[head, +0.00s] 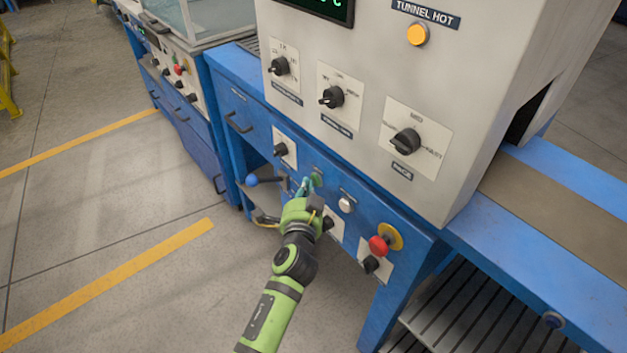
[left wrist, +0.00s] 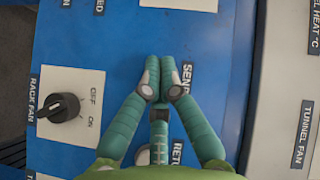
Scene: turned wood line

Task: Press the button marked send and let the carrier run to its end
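My left gripper (head: 304,187) reaches to the blue front panel, with its fingertips close to a green button (head: 317,179). In the left wrist view the teal fingers of the left gripper (left wrist: 160,88) are drawn together, with nothing seen between them. The fingertips lie beside the label SEND (left wrist: 187,75). The button at that label is hidden behind the fingers in the wrist view, so I cannot tell whether they touch it. No carrier can be made out. My right gripper is not in view.
A pale round button (head: 346,205) and a red mushroom button on a yellow collar (head: 379,245) sit further right. A RACK FAN knob (left wrist: 64,107) is left of the fingers. A blue ball-ended lever (head: 253,180) sticks out nearby. The amber TUNNEL HOT lamp (head: 417,34) is above.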

